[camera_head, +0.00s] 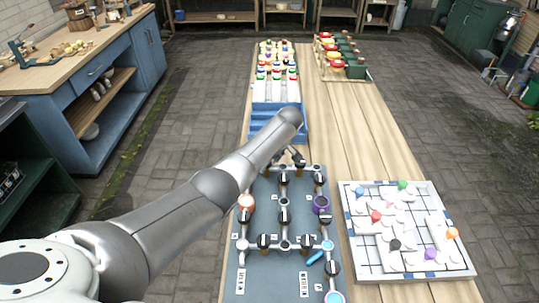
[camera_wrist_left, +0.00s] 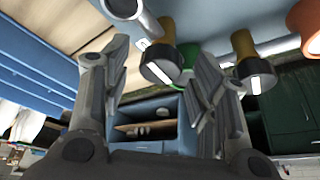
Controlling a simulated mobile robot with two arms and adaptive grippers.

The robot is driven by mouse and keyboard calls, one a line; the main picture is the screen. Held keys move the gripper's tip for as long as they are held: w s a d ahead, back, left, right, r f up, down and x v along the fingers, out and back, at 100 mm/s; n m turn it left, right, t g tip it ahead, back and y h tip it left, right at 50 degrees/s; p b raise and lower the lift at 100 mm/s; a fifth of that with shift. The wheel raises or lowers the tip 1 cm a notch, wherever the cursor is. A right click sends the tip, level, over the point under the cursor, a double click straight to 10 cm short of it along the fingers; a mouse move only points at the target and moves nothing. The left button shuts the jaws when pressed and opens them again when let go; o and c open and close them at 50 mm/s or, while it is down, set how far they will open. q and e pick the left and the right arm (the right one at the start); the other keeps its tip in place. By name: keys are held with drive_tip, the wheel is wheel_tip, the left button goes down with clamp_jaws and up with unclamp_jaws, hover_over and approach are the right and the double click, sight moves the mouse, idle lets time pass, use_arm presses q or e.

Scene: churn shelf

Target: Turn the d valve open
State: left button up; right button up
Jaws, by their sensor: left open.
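The valve board (camera_head: 267,285) lies on the wooden table, with grey pipes and several black-handled valves. Its small white labels are too small to read, so I cannot tell which valve is d. My left gripper (camera_head: 297,157) is over the board's far end, mostly hidden behind my forearm. In the left wrist view my left gripper (camera_wrist_left: 163,62) is open, its two fingers apart. A black and brass valve handle (camera_wrist_left: 160,62) shows between the fingers beyond them; I cannot tell whether they touch it. Another valve handle (camera_wrist_left: 247,62) is to the right. My right gripper is not seen.
A white game-like board (camera_head: 365,262) with coloured pieces lies right of the valve board. A blue stepped rack (camera_head: 262,122) with bottles stands behind it. A tray of red and green items (camera_head: 345,62) is farther back. Bare table (camera_head: 345,140) lies between.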

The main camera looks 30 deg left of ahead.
use_arm(q)
drive_tip(key=v, duration=1.1)
drive_tip(key=shift+r, duration=0.4)
drive_tip(key=shift+s+d, duration=0.1)
